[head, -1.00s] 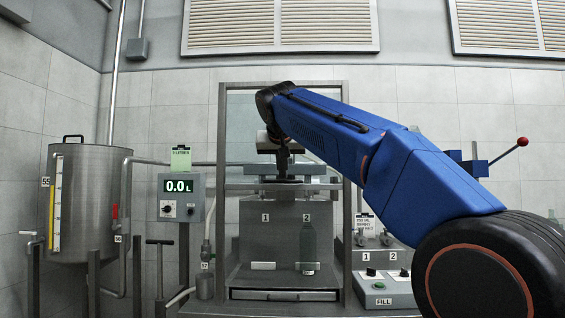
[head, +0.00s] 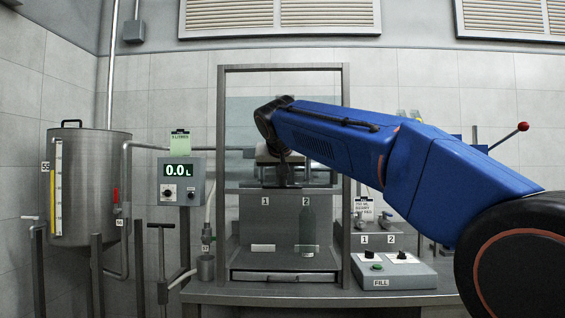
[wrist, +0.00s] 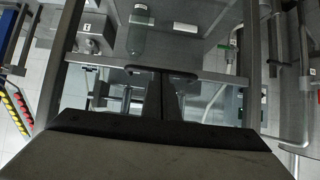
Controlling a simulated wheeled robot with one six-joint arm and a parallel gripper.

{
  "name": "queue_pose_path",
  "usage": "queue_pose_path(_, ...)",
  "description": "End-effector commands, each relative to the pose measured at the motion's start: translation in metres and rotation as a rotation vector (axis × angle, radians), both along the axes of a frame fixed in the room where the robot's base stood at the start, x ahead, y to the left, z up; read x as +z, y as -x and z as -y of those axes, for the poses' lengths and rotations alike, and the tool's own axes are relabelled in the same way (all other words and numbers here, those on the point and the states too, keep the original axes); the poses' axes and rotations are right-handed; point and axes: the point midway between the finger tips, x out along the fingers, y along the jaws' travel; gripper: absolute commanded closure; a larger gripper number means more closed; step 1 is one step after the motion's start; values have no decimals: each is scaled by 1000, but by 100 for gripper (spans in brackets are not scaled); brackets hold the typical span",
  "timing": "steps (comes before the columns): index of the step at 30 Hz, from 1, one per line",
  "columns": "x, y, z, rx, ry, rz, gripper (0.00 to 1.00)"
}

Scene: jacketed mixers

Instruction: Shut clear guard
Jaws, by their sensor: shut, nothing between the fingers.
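The clear guard (head: 240,120) is a tinted see-through pane in a grey upright frame (head: 346,120) in the head view. Its grey bottom rail (head: 240,190) hangs about mid-height in the frame, so the guard is partly lowered. The opening below it is uncovered. My gripper (head: 283,181) is in front of the pane at the rail, pointing down. In the wrist view my gripper (wrist: 166,82) is shut and empty, its tips at the dark handle (wrist: 135,70) on the rail (wrist: 215,77). I cannot tell whether they touch.
A bottle (head: 308,228) stands inside the opening by label 2. To the right is a FILL control box (head: 392,272); to the left are a 0.0 L display box (head: 181,183) and a steel tank (head: 95,180). A lever with a red knob (head: 522,127) stands at the right.

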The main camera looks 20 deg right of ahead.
Motion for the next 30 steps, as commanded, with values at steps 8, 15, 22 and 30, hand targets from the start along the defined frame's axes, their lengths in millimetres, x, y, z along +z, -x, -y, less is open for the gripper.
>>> queue_pose_path(8,-90,0,0,1,3,-7,100)
queue_pose_path(15,-171,0,0,1,3,-6,100)
queue_pose_path(22,-227,0,0,1,2,-5,100)
queue_pose_path(30,-259,-1,0,0,1,-3,100)
